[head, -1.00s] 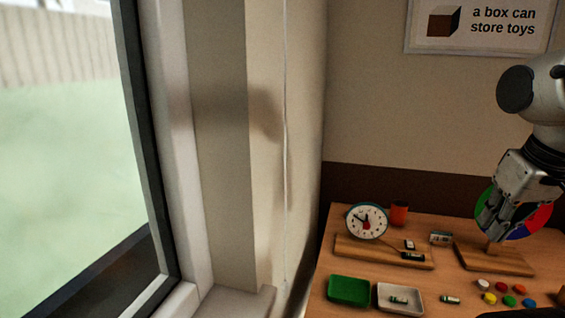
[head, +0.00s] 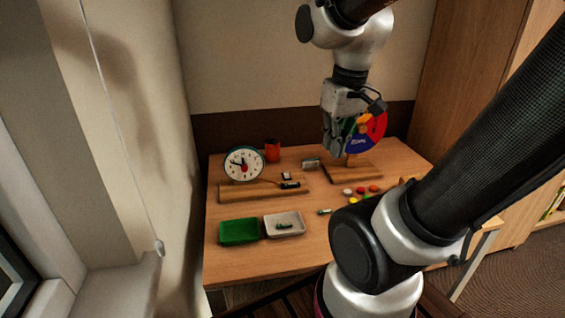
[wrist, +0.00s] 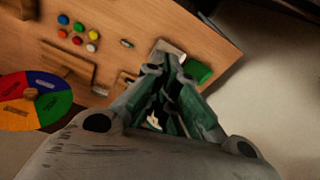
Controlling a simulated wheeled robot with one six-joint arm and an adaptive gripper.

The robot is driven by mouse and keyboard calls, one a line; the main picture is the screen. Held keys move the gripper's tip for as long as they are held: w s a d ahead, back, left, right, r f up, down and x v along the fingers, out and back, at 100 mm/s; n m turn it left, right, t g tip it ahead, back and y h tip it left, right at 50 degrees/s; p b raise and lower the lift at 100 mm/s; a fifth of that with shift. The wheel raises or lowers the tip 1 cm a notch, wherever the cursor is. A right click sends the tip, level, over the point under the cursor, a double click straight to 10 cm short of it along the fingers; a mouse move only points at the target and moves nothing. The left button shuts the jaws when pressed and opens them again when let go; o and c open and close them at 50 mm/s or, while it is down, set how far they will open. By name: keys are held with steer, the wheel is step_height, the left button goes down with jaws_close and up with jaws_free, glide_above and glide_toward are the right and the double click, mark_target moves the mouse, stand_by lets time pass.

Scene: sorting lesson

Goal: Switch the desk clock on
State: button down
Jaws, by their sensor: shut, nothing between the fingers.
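The desk clock (head: 243,164), round with a white face and dark teal rim, stands upright at the left end of a wooden board (head: 232,194). Farther right on the board lie a small white-and-black piece (head: 287,175), possibly the switch, and a dark green battery (head: 290,185). My gripper (head: 334,152) hangs in front of the colour wheel, right of the clock and apart from it. In the wrist view my gripper (wrist: 166,68) has its fingers together and empty. They hide much of the board there.
A green tray (head: 239,242) and a white tray (head: 270,234) holding a battery stand in front. Another battery (head: 324,211) lies loose beside them. A red cup (head: 272,150) is behind the clock. The colour wheel (head: 375,130) stands on the right, with several coloured counters (head: 361,190) before it.

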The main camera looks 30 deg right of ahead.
steer(key=w+d+f+g, duration=0.1)
steer(key=w+d+f, duration=0.15)
steer(key=w, duration=0.35)
steer(key=w+d+f+g, duration=0.1)
steer(key=w+f, duration=0.2)
steer(key=w, duration=0.4)
steer(key=m+t, duration=0.2)
steer(key=m, duration=0.1)
glide_above(286, 175)
steer(key=w+d, duration=0.1)
steer(key=d, duration=0.1)
step_height(286, 175, down, 10)
steer(key=shift+a, duration=0.15)
steer(key=f, duration=0.4)
steer(key=w+f, duration=0.1)
steer(key=f, duration=0.8)
steer(key=shift+w+d, duration=0.25)
steer(key=shift+w, duration=0.15)
steer(key=shift+w+f, duration=0.1)
steer(key=shift+f, duration=0.3)
